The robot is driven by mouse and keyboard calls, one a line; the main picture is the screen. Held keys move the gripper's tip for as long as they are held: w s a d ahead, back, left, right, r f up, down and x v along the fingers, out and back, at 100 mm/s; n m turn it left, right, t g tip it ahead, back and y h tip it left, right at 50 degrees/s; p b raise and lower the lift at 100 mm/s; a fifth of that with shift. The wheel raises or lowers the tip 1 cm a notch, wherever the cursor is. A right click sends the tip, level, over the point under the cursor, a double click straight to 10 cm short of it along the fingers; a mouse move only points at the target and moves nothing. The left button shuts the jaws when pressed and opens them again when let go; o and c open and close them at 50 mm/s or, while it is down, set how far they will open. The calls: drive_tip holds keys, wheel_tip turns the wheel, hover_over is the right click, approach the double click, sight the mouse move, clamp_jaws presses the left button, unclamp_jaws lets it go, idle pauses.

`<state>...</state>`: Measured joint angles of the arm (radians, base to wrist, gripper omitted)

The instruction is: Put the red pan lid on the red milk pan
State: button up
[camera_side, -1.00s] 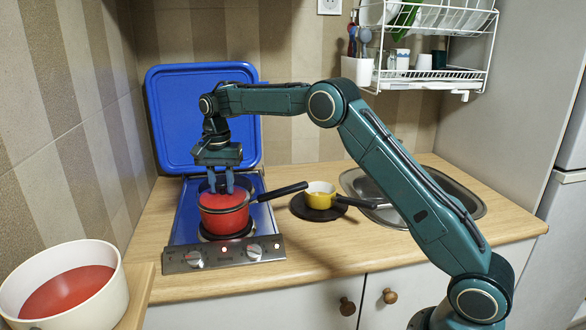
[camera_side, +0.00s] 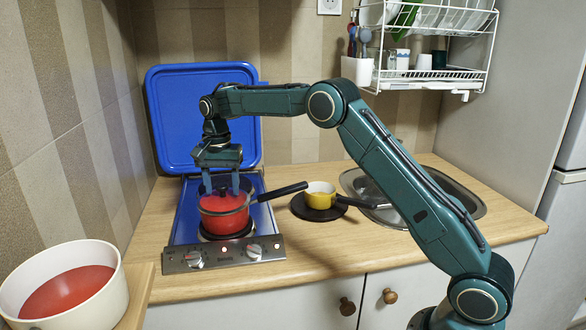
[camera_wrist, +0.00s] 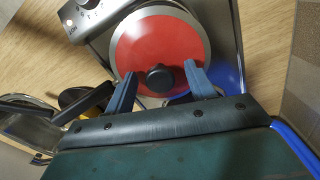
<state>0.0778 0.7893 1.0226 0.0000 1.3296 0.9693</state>
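The red pan lid (camera_side: 223,203), with a steel rim and a black knob, rests on top of the red milk pan (camera_side: 227,224) on the hob. In the wrist view the lid (camera_wrist: 135,45) looks level and centred, and the pan beneath it is mostly hidden. My gripper (camera_side: 221,191) is over the lid with its fingers pointing down. In the wrist view its fingers (camera_wrist: 160,70) are spread on either side of the black knob (camera_wrist: 160,77), with gaps between them and it. The gripper is open and holds nothing.
The blue hob cover (camera_side: 200,110) stands raised behind the hob. The pan's black handle (camera_side: 282,191) points right, towards a small yellow pan (camera_side: 321,196) on a dark round mat. A large cream pot (camera_side: 110,290) stands front left. A sink (camera_side: 440,185) and dish rack are right.

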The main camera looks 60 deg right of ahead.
idle(0.3)
wheel_tip(320, 180, up, 14)
drive_tip(key=shift+f, duration=0.15)
idle(1.0)
drive_tip(key=shift+s, duration=0.1)
idle(0.6)
